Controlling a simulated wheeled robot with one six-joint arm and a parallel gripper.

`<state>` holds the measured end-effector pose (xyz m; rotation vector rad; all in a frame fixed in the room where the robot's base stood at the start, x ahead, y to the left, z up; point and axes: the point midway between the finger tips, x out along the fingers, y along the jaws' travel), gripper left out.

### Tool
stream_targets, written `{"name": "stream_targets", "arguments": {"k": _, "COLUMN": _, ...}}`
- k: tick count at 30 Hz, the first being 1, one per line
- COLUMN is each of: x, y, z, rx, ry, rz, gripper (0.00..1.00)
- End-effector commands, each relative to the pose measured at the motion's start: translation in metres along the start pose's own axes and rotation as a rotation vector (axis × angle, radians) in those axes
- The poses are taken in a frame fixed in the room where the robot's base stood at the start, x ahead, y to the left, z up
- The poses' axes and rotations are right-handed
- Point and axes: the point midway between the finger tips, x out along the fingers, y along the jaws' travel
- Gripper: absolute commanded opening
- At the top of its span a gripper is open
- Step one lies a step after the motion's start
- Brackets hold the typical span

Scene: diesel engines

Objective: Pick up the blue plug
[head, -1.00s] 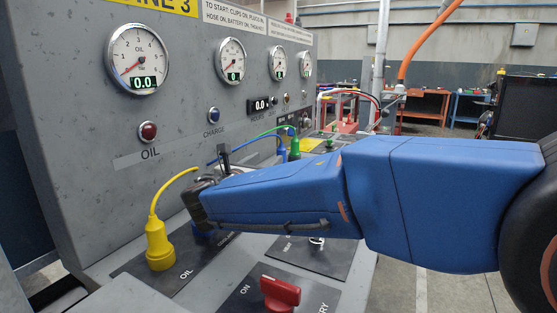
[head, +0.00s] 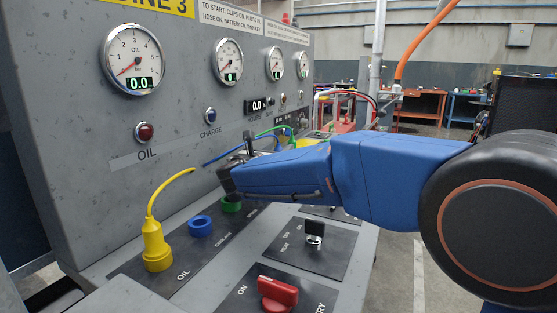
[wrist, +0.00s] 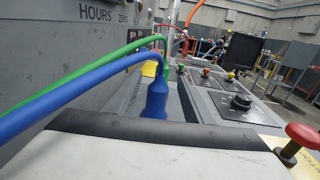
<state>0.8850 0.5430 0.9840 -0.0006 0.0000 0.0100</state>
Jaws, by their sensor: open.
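The blue plug (wrist: 156,98) stands upright in the wrist view, just beyond the dark edge of my gripper, with its blue cable arching to the left. In the head view its body is mostly hidden behind my arm, and its blue cable (head: 226,157) shows above the gripper. My gripper (head: 229,181) is over the sloped panel near the green socket, apart from the plug. It is open and holds nothing that I can see. Its fingertips are not clear in either view.
The yellow plug (head: 156,247) sits at OIL. An empty blue socket (head: 200,226) and green socket (head: 231,204) lie beside it. A green cable (wrist: 85,78) runs close to the blue one. A black key switch (head: 314,232) and a red knob (head: 278,292) stand up from the panel.

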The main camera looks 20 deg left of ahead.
Motion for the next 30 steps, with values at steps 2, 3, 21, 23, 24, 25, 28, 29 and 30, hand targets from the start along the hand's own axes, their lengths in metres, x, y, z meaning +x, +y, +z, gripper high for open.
{"name": "stream_targets", "arguments": {"k": 2, "x": 0.011, "y": 0.000, "z": 0.000, "rx": 0.000, "ry": 0.000, "rz": -0.002, "gripper": 0.46}}
{"name": "stream_targets", "arguments": {"k": 3, "x": 0.016, "y": 0.001, "z": 0.000, "rx": 0.001, "ry": 0.000, "rz": -0.002, "gripper": 0.46}}
{"name": "stream_targets", "arguments": {"k": 21, "x": 0.043, "y": 0.002, "z": 0.001, "rx": 0.001, "ry": 0.000, "rz": 0.000, "gripper": 0.10}}
{"name": "stream_targets", "arguments": {"k": 23, "x": 0.043, "y": 0.002, "z": 0.001, "rx": 0.001, "ry": 0.000, "rz": -0.001, "gripper": 0.00}}
{"name": "stream_targets", "arguments": {"k": 24, "x": 0.042, "y": 0.002, "z": 0.001, "rx": 0.001, "ry": 0.000, "rz": -0.001, "gripper": 0.00}}
{"name": "stream_targets", "arguments": {"k": 25, "x": 0.042, "y": 0.002, "z": 0.001, "rx": 0.001, "ry": 0.000, "rz": 0.000, "gripper": 0.00}}
{"name": "stream_targets", "arguments": {"k": 28, "x": 0.042, "y": 0.002, "z": 0.001, "rx": 0.001, "ry": 0.000, "rz": -0.001, "gripper": 0.00}}
{"name": "stream_targets", "arguments": {"k": 29, "x": 0.042, "y": 0.002, "z": 0.001, "rx": 0.001, "ry": 0.000, "rz": -0.001, "gripper": 0.00}}
{"name": "stream_targets", "arguments": {"k": 30, "x": 0.042, "y": 0.002, "z": 0.001, "rx": 0.001, "ry": 0.000, "rz": -0.001, "gripper": 0.00}}
